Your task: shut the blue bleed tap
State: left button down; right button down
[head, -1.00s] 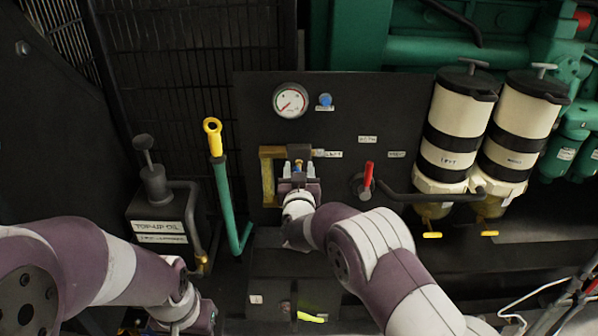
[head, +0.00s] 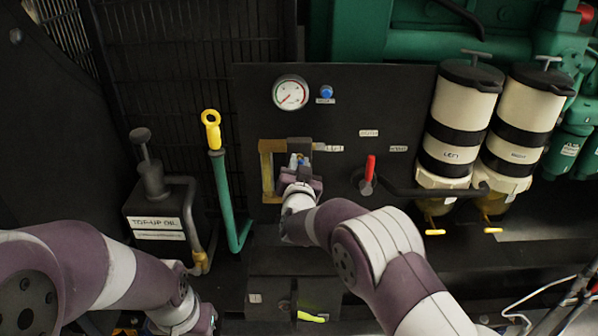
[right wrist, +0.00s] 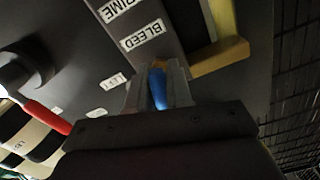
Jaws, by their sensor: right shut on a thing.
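The blue bleed tap (right wrist: 158,92) shows in the right wrist view between the fingers of my right gripper (right wrist: 158,88), beside the white BLEED label (right wrist: 142,35). A small brass-coloured part shows at its far end. My right gripper is shut on the tap. In the head view this gripper (head: 299,165) is at the dark panel (head: 400,100), and its fingers cover most of the tap. My left arm's wrist is at the bottom edge of the head view, and its fingers are out of the picture.
A brass frame (head: 267,172) is just left of my right gripper. A red lever (head: 370,168) is to its right. A pressure gauge (head: 290,92) and a blue knob (head: 326,92) sit above. A green lever with yellow grip (head: 211,130) stands left.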

jog(key=shift+f+m+b, duration=0.3)
jog(key=shift+m+b, duration=0.5)
jog(key=shift+m, duration=0.2)
jog(key=m+b, duration=1.2)
jog(key=shift+f+m+b, duration=0.1)
jog(key=shift+m+b, duration=1.25)
jog(key=shift+m, duration=0.15)
jog(key=c, duration=1.8)
grip_release()
jog(key=shift+r+m+b, duration=0.25)
jog(key=shift+m+b, duration=0.7)
jog(key=shift+m, duration=0.35)
jog(key=shift+c, duration=0.2)
jog(key=shift+r, duration=0.1)
jog(key=o, duration=0.9)
jog(key=shift+c, duration=0.2)
jog(key=shift+s, duration=0.1)
